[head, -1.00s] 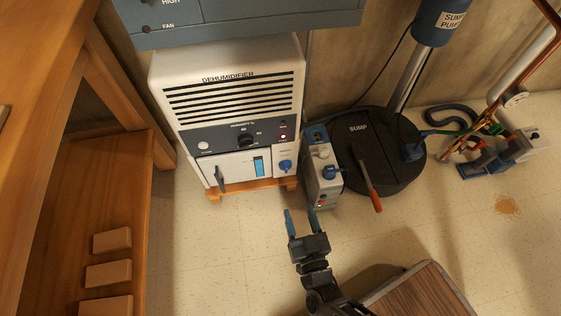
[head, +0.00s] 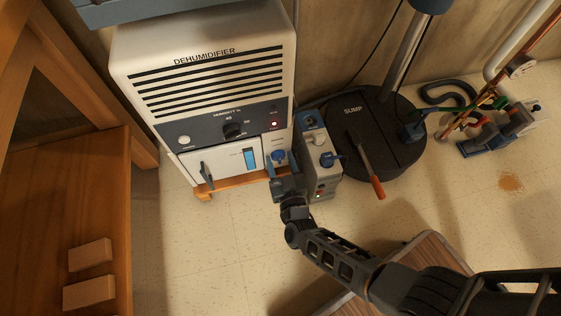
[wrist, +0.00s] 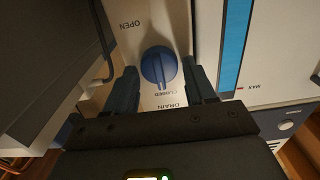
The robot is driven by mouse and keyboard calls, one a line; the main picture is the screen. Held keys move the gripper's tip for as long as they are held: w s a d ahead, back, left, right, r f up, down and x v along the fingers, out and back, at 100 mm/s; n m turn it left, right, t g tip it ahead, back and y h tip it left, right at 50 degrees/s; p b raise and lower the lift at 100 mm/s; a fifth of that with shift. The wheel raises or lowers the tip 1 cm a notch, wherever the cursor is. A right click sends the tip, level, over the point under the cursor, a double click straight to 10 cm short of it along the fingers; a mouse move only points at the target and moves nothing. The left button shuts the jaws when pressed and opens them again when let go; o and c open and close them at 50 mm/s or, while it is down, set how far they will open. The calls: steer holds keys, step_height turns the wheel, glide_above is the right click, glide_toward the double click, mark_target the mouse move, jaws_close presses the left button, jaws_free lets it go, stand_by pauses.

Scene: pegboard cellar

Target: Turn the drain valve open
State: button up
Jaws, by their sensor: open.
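The drain valve is a blue round knob (wrist: 159,66) on a white panel at the lower right of the dehumidifier (head: 212,85). In the wrist view the panel is upside down, with OPEN at upper left and CLOSED and DRAIN below the knob. The knob's light line runs toward CLOSED. My gripper (wrist: 160,74) is open, with one finger on each side of the knob; I cannot tell whether they touch it. In the head view my gripper (head: 281,163) is at the panel, and the knob (head: 278,156) is partly hidden behind it.
A wooden shelf (head: 95,210) stands at left. A wood-topped surface (head: 415,255) lies below my arm.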

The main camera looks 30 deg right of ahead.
steer(key=shift+w, duration=0.1)
steer(key=c, duration=0.7)
steer(key=shift+c, duration=0.2)
steer(key=m, duration=0.5)
steer(key=shift+d, duration=0.1)
steer(key=shift+d+f+m, duration=0.1)
steer(key=shift+f+m, duration=0.05)
steer(key=shift+m, duration=3.05)
steer(key=shift+d+f+m, duration=0.1)
steer(key=shift+m, duration=3.1)
